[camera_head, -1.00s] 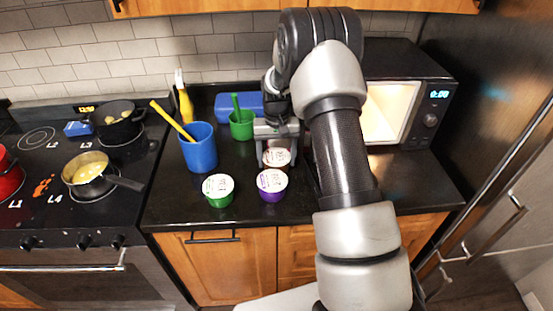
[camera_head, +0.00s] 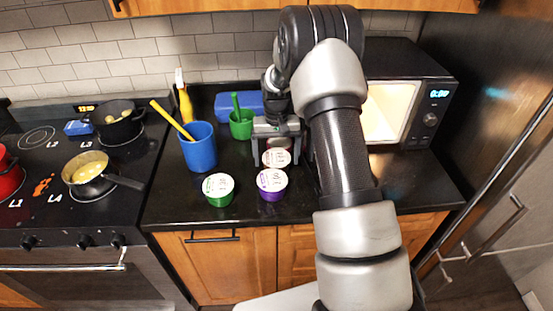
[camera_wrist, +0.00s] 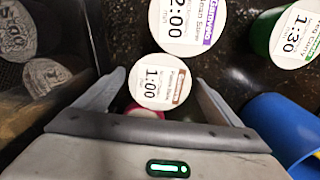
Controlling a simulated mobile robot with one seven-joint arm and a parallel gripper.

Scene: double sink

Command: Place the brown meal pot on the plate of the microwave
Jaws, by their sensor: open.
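The brown meal pot (camera_head: 276,158) stands on the dark counter behind the purple one. In the wrist view its white lid with a brown label and "1:00" (camera_wrist: 160,82) shows between my two fingers. My gripper (camera_head: 277,152) is open and points down around this pot, one finger on each side. I cannot tell whether the fingers touch it. The microwave (camera_head: 440,92) is at the back right, its lit interior (camera_head: 388,108) showing. My arm covers part of it, and I cannot make out its plate.
A purple pot (camera_head: 271,183) and a green pot (camera_head: 218,189) stand in front. A blue cup (camera_head: 199,150), a green cup (camera_head: 241,126) and a blue box (camera_head: 235,105) stand left and behind. A dark reflective panel (camera_wrist: 35,75) is close to my gripper in the wrist view.

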